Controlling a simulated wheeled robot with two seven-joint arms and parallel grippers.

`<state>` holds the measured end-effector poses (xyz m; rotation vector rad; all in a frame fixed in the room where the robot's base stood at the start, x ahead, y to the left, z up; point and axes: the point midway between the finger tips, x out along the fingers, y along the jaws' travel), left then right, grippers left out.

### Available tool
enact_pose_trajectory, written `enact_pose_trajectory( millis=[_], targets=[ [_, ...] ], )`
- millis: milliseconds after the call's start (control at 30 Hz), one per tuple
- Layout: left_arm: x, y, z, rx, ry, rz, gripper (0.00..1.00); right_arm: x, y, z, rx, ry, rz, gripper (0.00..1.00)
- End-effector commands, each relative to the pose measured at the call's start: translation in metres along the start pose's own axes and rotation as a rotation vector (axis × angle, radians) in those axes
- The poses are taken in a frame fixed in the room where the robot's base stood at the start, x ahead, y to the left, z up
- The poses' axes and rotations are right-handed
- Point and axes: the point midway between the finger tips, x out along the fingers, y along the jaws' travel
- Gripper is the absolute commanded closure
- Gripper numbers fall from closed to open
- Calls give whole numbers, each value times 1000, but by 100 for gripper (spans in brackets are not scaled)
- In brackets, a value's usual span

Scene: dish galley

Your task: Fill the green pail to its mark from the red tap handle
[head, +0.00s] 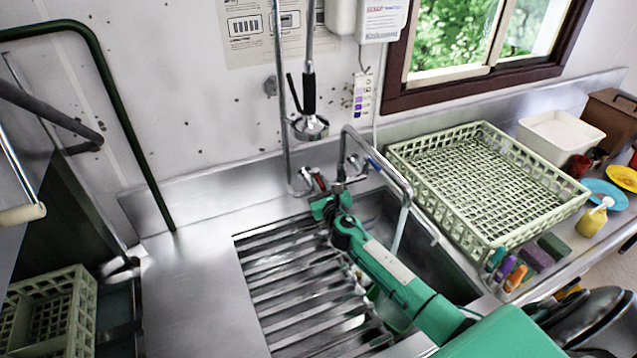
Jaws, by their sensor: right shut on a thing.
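The tap stands at the back of the sink, with a red tap handle (319,181) on its left and a curved metal spout (384,168) over the basin. My right gripper (326,203) is at the tap's base, shut on the red handle; the jaws hide the contact. A pale, straight stream (400,232) hangs below the spout's end and looks like running water. A green pail (393,314) shows only in part in the sink, behind my right forearm. Its mark and water level are hidden. My left gripper is out of view.
A ribbed metal drainboard (290,290) lies left of the basin. A pale green dish rack (490,180) stands on the right counter, with sponges (535,257) and a yellow bottle (592,221) nearby. A spray head (310,126) hangs above the tap.

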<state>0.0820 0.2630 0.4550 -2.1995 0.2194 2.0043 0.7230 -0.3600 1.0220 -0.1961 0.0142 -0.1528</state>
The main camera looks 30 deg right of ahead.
Motion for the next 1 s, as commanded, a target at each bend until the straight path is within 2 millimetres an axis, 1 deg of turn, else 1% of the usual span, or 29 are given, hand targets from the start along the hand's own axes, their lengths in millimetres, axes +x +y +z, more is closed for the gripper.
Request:
enact_pose_trajectory(
  millis=[33,200,567,600,667,700,1000],
  targets=[
    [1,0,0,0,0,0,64,0,-3,0,-5,-7,27,100],
    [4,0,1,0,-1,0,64,1,-6,-1,-3,-20,93,100],
    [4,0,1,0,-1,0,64,0,-6,-1,2,-22,111,100],
    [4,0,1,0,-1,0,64,0,-6,-1,2,-22,111,85],
    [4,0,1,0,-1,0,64,0,-6,-1,2,-22,111,73],
    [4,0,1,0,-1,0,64,0,-6,-1,2,-21,110,65],
    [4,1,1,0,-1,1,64,0,-6,-1,1,-21,109,65]
  ],
)
